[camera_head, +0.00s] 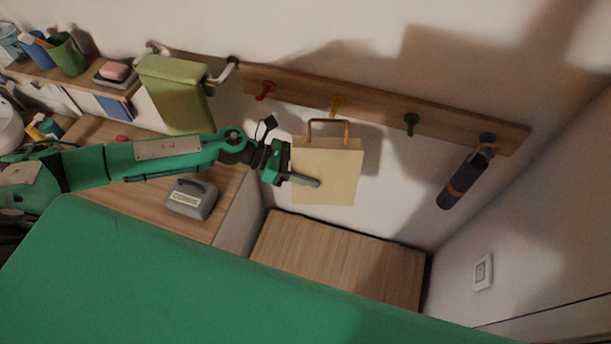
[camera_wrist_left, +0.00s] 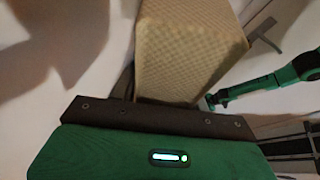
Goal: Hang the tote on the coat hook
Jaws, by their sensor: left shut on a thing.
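The beige tote (camera_head: 328,178) with a brown handle hangs upright in front of the wall, below the wooden coat rack (camera_head: 375,106). My left gripper (camera_head: 304,180) is shut on the tote at its left side. The tote's handle top is just below the yellow hook (camera_head: 336,104); I cannot tell whether the handle is on it. In the left wrist view the tote (camera_wrist_left: 185,50) fills the upper middle. A green arm there, probably my right one, ends in a small dark tip (camera_wrist_left: 211,101), too small to read.
The rack also has a red hook (camera_head: 265,91), a green hook (camera_head: 411,122) and a blue hook with a dark umbrella-like roll (camera_head: 463,182). A grey box (camera_head: 191,199) stands on the wooden surface below my arm.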

